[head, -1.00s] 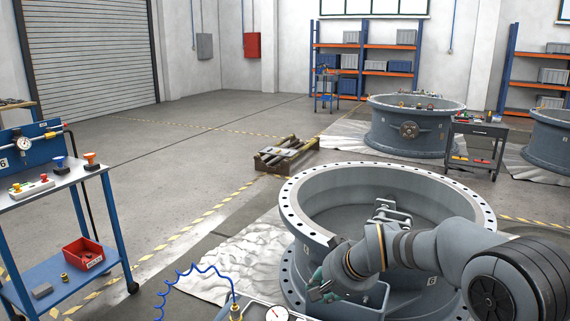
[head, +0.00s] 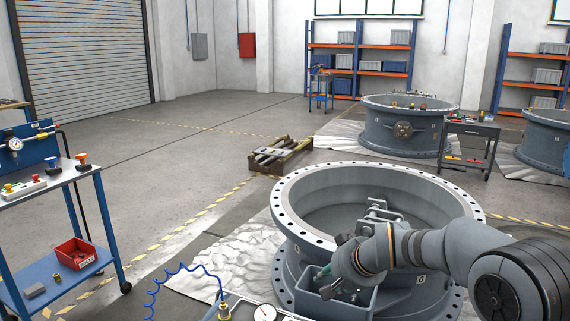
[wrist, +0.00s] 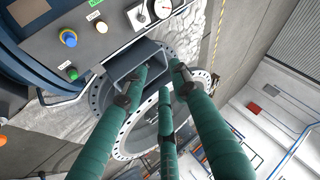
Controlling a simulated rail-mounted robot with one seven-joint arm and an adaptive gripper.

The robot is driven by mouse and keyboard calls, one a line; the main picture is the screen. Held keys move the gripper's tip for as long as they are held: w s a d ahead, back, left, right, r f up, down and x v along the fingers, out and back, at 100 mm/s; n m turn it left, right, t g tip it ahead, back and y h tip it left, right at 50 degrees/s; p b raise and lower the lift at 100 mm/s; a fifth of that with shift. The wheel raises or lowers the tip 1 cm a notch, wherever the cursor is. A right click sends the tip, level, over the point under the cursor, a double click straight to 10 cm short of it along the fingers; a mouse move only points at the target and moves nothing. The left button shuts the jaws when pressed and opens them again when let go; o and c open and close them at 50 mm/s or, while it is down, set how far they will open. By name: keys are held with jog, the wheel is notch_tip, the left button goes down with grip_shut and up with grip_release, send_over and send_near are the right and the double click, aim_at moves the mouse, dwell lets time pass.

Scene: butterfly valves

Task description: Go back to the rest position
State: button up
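My gripper (head: 331,286) hangs beside the near side of the large grey valve ring (head: 283,205), over an open grey box (head: 362,302). In the wrist view its green fingers (wrist: 160,80) are straight and spread apart, with nothing held between them. The ring shows behind the fingers in the wrist view (wrist: 122,145). My arm comes in from the right and hides part of the ring's near right side.
A panel with a gauge (head: 265,314) and blue hose sits at the front; the wrist view shows its buttons (wrist: 68,38). A blue cart (head: 62,270) stands left, a pallet (head: 280,155) behind. More valve rings (head: 385,135) stand farther back.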

jog(key=a, duration=0.1)
jog(key=s+a+n, duration=0.1)
jog(key=a, duration=0.1)
jog(key=shift+s+f, duration=0.15)
jog(key=shift+f, duration=0.05)
dwell(1.1)
